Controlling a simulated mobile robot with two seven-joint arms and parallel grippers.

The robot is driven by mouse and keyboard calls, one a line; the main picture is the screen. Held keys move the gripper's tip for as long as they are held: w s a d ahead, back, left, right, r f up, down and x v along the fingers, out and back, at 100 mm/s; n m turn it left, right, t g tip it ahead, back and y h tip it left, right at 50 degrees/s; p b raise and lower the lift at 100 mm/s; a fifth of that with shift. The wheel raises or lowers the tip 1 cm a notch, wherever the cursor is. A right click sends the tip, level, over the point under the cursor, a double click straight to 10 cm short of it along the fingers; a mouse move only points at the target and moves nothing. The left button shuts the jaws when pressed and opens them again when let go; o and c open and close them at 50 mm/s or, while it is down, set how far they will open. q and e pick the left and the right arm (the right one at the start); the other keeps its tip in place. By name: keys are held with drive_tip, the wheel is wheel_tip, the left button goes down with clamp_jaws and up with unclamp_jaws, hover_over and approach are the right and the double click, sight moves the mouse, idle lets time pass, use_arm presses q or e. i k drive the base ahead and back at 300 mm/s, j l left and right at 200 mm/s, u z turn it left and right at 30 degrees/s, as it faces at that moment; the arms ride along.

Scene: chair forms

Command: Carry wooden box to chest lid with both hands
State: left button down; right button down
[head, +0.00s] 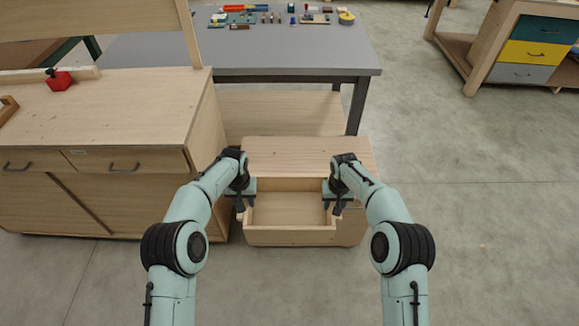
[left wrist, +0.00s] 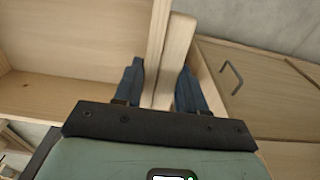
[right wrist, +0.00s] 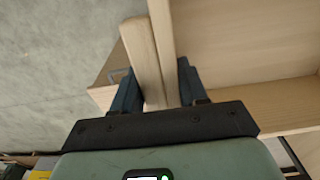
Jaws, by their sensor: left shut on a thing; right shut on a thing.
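The wooden box (head: 289,237) is open-topped, pale wood and empty inside. It is held between my two grippers, in front of the chest. My left gripper (head: 243,201) is shut on its left side; in the left wrist view the fingers straddle the box's side (left wrist: 172,60). My right gripper (head: 334,204) is shut on its right side; in the right wrist view the fingers straddle that side (right wrist: 143,55). The chest lid (head: 310,152) is a flat, bare wooden top just behind the box. The box hides most of the chest's front; whether they touch I cannot tell.
A wooden cabinet (head: 110,110) with drawers stands close on the left, a red object (head: 59,81) on top. A grey table (head: 290,55) with small items stands behind the chest. A unit with coloured drawers (head: 530,52) is far right. The floor (head: 480,220) on the right is clear.

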sight(290, 164)
drive_tip(key=i, duration=1)
